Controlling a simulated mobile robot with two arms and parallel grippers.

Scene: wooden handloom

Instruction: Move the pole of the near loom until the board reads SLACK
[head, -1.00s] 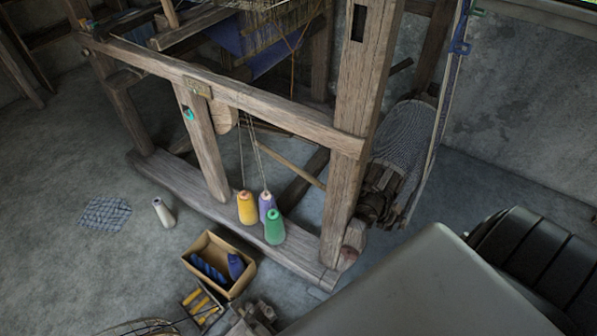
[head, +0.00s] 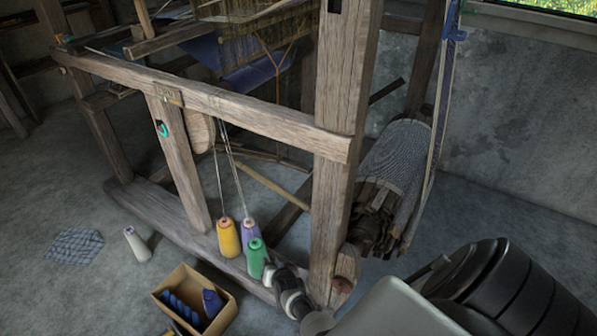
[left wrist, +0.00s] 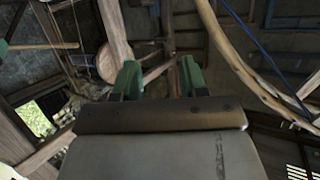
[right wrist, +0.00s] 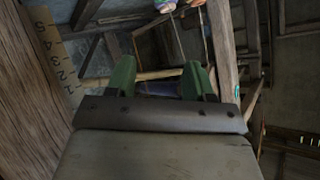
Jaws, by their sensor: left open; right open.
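The near loom (head: 240,108) is a heavy wooden frame. A pale thin pole (head: 265,182) slants low behind its front beam.
A cardboard box (head: 230,312) with blue yarn and a white cone (head: 137,244) are on the floor. A numbered scale (right wrist: 55,60) stands beside wood in the right wrist view.

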